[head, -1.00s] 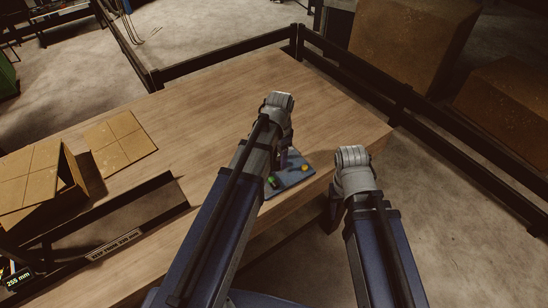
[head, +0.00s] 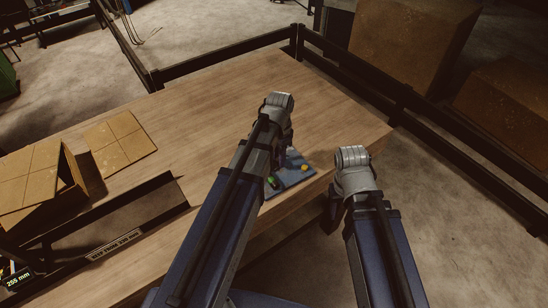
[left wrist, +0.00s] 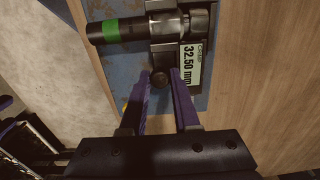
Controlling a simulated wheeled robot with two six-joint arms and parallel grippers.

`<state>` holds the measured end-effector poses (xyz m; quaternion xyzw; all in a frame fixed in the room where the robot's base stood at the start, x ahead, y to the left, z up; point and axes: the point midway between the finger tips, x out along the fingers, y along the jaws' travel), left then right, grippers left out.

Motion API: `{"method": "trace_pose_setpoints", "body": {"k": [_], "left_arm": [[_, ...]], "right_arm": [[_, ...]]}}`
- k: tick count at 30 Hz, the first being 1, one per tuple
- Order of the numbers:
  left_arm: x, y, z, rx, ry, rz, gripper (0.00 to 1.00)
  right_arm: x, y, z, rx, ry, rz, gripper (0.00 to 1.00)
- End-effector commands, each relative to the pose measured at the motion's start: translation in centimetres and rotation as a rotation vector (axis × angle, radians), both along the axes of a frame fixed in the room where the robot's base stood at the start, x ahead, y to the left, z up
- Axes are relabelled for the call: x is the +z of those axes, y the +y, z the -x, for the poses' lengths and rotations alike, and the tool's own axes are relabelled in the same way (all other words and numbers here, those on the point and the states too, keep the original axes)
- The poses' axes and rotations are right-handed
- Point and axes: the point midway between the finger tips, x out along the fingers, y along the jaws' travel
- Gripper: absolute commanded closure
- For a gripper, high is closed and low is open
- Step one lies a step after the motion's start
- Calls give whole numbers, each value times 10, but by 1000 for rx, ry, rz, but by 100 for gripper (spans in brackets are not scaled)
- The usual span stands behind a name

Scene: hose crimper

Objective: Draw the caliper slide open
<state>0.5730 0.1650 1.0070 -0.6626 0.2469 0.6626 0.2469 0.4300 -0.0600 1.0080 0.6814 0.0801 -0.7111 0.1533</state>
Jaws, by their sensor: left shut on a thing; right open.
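The caliper (left wrist: 191,62) lies on a blue mat (left wrist: 121,62) in the left wrist view, its display reading 32.50 mm under the word CRIMP. A dark hose piece with a green band (left wrist: 110,31) and a metal end lies across the caliper's jaws. My left gripper (left wrist: 160,77), with purple fingers, is shut on the caliper slide at its round dark knob (left wrist: 160,81). In the head view my left gripper (head: 284,164) is over the mat, and the arm hides most of the caliper. My right gripper (head: 332,222) is open and empty, off the table's right edge.
The wooden table (head: 220,110) is clear behind the mat. A cardboard box (head: 40,185) and a flat cardboard piece (head: 120,143) are at the left. A dark tray-like channel (head: 130,215) is at front left. A small yellow thing (head: 304,168) is on the mat.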

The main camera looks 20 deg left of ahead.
Motion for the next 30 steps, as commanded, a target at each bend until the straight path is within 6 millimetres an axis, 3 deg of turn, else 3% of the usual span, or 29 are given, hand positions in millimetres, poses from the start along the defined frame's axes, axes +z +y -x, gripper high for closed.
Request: {"method": "trace_pose_setpoints", "body": {"k": [30], "left_arm": [[0,-6,-7,0,0,0,100]], "right_arm": [[0,0,0,0,0,0,50]]}}
